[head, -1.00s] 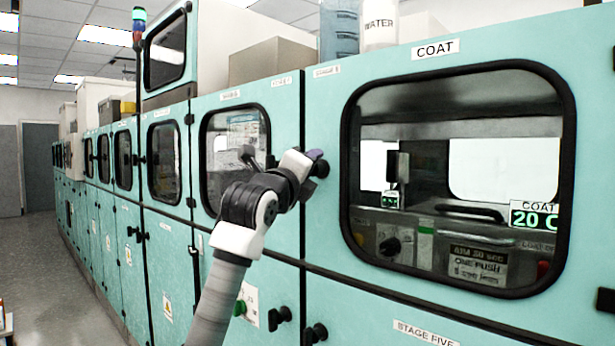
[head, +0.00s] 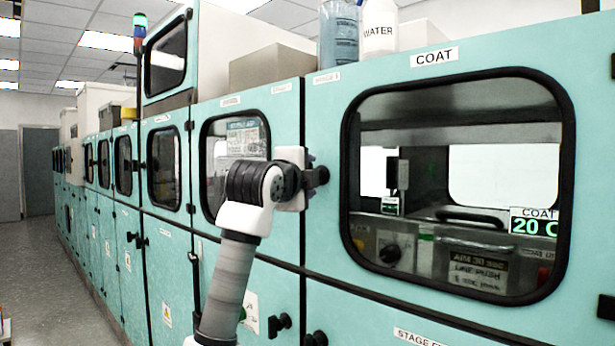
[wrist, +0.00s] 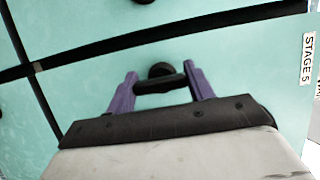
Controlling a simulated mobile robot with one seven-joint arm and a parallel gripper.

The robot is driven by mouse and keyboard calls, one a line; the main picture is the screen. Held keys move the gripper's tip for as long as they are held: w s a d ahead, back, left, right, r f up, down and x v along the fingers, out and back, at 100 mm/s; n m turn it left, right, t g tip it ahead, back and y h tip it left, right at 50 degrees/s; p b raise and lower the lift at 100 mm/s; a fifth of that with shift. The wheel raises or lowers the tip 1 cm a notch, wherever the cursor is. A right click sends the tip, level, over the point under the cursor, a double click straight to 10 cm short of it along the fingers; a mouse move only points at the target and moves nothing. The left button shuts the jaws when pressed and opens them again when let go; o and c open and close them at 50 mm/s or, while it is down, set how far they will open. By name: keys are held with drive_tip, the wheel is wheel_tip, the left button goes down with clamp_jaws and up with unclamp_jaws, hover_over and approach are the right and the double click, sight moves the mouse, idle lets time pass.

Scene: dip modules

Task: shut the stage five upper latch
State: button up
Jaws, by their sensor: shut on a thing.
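The stage five upper latch is a small black turn-handle (wrist: 160,84) with a round hub. It sits at the left edge of the teal upper door with the COAT window, and also shows in the head view (head: 322,175). My gripper (wrist: 160,88) has purple fingers, one at each end of the handle bar, and is shut on it. In the wrist view the bar lies crosswise between the fingertips. In the head view my gripper (head: 304,178) is at the latch, its fingers mostly hidden by my wrist.
The large COAT window (head: 460,185) is right of the latch. A lower latch (head: 279,325) and a black knob (head: 316,339) stick out below. Bottles (head: 380,27) stand on top of the cabinets. The aisle floor (head: 70,240) at left is clear.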

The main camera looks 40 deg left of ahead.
idle(0.3)
drive_tip(key=o, duration=1)
drive_tip(key=b+v, duration=0.3)
drive_tip(key=v, duration=1.1)
drive_tip(key=shift+r, duration=0.1)
drive_tip(key=shift+w, duration=0.1)
